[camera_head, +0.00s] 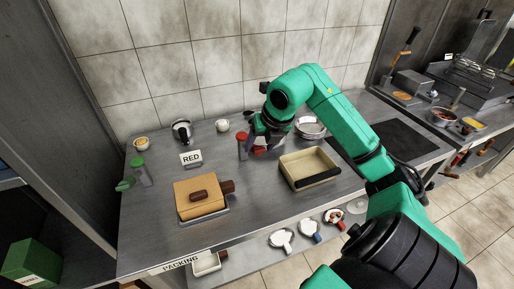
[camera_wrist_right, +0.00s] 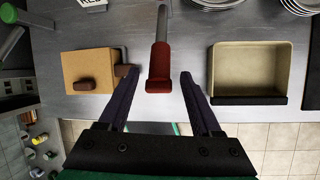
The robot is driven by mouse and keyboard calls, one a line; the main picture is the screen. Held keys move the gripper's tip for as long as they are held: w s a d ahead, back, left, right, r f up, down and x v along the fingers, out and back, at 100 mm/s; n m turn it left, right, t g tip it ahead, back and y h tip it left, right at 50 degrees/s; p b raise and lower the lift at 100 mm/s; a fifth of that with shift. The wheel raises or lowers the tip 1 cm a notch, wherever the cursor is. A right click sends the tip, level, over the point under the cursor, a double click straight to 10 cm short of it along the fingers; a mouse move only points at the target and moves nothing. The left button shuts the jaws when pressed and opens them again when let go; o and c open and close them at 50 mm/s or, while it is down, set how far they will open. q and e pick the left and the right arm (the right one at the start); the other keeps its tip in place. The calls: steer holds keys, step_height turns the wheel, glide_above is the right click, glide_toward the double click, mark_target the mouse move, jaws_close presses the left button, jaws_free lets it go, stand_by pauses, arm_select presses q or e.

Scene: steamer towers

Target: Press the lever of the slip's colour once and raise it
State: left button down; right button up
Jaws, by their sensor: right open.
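The white slip (camera_head: 190,159) reads RED and stands at the back left of the steel counter. The red lever (camera_head: 258,150) is at the back middle, beside a red-topped post (camera_head: 242,143). In the right wrist view the red lever's grip (camera_wrist_right: 158,68) hangs on a grey rod, between the fingers with gaps on both sides. My right gripper (camera_head: 262,130) is open over it and partly hides it in the head view. A green lever (camera_head: 125,185) sits at the left end; its handle also shows in the right wrist view (camera_wrist_right: 11,42). My left gripper is not in view.
A wooden box (camera_head: 184,190) with brown handles stands in front of the slip. A beige pan (camera_head: 291,161) stands right of the red lever. A small white cup (camera_head: 222,125) stands near the wall.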

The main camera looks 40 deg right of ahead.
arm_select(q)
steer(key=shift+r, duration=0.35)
arm_select(e)
steer(key=shift+x, duration=1.65)
